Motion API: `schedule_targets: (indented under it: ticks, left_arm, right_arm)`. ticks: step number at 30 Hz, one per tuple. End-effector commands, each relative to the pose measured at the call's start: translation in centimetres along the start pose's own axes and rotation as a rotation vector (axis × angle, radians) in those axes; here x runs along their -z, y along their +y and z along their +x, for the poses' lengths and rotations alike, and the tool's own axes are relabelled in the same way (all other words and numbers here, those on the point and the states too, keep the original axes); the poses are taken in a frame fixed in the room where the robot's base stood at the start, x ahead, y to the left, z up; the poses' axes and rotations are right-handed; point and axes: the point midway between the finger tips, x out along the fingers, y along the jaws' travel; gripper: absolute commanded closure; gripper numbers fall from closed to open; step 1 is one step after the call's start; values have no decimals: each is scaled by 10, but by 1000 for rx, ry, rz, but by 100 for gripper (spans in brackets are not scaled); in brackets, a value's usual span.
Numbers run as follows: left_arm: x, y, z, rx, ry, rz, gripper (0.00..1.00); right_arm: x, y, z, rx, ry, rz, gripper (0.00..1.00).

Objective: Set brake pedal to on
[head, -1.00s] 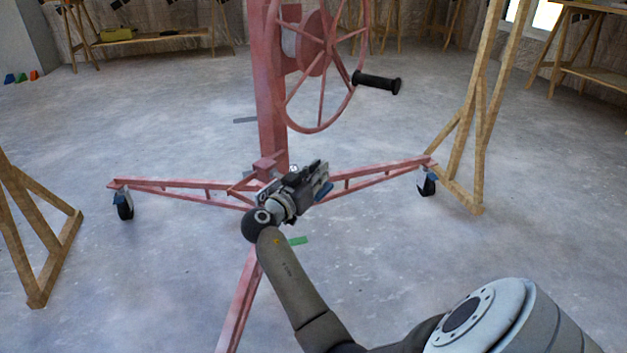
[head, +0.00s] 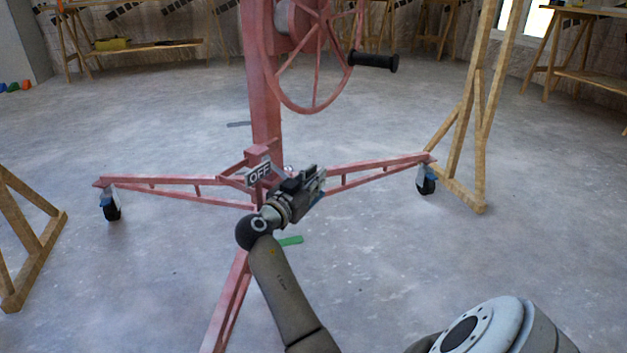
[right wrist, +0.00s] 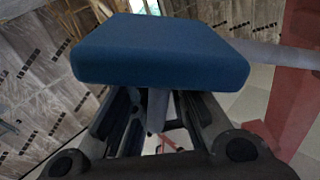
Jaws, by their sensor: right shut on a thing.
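A red panel-lift stand (head: 266,105) stands on a splayed base. A small sign (head: 259,173) reading OFF shows low on its post. My right gripper (head: 308,184) is low beside the post, just right of the sign. In the right wrist view a flat blue pad (right wrist: 160,50), seemingly the brake pedal, fills the space before my gripper (right wrist: 155,125). A grey stem under the pad runs between the fingers, which are shut on it. In the head view only a bit of blue shows by the gripper, which hides the rest. My left gripper is not in view.
A spoked red wheel with a black handle (head: 373,62) is on the post above. Base legs end in casters (head: 426,180). A green flat piece (head: 290,241) shows beside my forearm. Wooden frames (head: 470,110) stand left and right. Much of the floor is open.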

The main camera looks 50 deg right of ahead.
Motion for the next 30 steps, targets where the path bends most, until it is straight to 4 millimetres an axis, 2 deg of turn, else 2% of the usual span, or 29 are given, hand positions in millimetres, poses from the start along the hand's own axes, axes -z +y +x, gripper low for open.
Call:
schedule_targets:
  ticks: [1,12,13,16,26,30]
  left_arm:
    - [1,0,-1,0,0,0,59]
    - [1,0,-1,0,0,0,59]
    - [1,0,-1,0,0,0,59]
    - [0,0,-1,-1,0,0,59]
    - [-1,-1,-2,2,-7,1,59]
    - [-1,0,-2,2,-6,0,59]
  right_arm:
    - [-8,11,4,-33,-8,-19,100]
    - [-8,11,4,-32,-10,-19,100]
    - [-8,11,4,-32,-10,-19,84]
    - [-8,11,4,-33,-11,-17,71]
    - [-7,10,4,-31,-13,-11,70]
    - [6,8,4,-30,-12,-4,70]
